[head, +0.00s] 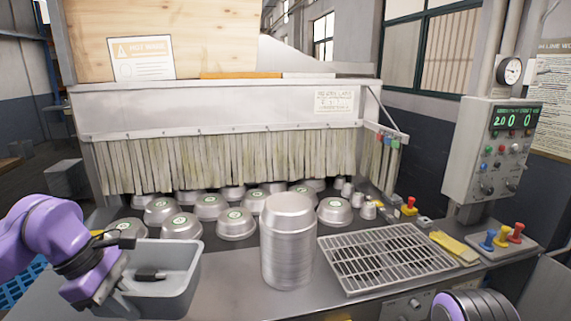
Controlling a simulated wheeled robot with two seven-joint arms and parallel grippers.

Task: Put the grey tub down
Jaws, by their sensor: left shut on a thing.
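The grey tub (181,293) is an open, box-shaped container at the lower left of the head view. My left gripper (128,277) is shut on its left side. A dark piece, which looks like a fingertip, shows inside the tub. Apart from that, the visible part of the inside looks empty. The tub looks about upright over the front left of the metal worktop (228,288).
A stack of metal pans (288,245) stands right of the tub. Several upturned metal pans (181,226) lie behind it, below a strip curtain (230,160). A metal grate (385,258), a yellow block (454,247) and a control box (503,150) are on the right.

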